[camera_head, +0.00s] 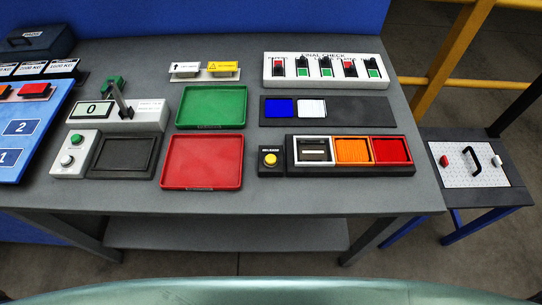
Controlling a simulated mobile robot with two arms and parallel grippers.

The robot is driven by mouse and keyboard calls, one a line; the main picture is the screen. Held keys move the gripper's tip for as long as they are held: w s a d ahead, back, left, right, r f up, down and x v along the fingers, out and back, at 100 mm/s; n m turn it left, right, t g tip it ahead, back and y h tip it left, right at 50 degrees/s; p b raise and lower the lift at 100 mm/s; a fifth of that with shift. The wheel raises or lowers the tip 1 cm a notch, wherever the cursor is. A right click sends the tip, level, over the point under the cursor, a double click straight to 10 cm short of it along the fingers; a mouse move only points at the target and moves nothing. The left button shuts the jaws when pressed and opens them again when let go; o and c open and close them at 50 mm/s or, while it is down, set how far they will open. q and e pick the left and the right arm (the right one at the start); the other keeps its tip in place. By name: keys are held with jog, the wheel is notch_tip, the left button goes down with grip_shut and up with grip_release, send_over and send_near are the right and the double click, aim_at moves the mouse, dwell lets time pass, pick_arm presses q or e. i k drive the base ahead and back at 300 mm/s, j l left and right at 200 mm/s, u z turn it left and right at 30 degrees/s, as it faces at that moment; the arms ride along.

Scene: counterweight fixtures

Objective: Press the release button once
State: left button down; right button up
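The release button (270,158) is a round yellow button on a small black box (271,171) with a small white label above it. The box stands on the grey table, between the red tray (202,183) and a black holder with a row of compartments (350,170). I cannot tell whether the button is pressed in. Nothing covers it. Neither of my grippers shows in the head view.
A green tray (212,108) lies behind the red one. A grey box with green and white buttons (75,154) stands at left. A white "FINAL CHECK" panel with several switches (323,70) is at back right. A small side table (515,193) stands at right.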

aim_at(270, 158)
jog(key=l+u, duration=0.1)
jog(key=u, duration=0.3)
jog(key=l+u, duration=0.25)
jog(key=l, duration=0.2)
jog(key=k+l+u, duration=0.25)
jog(key=l, duration=0.15)
jog(key=l+u, duration=0.3)
jog(key=l, duration=0.15)
jog(key=k+l, duration=0.15)
jog(key=l, duration=0.15)
jog(key=k+l, duration=0.1)
jog(key=l, duration=0.25)
jog(key=k+l, duration=0.15)
jog(key=l, duration=0.15)
jog(key=k+l, duration=0.15)
jog(key=l, duration=0.15)
jog(key=u, duration=0.05)
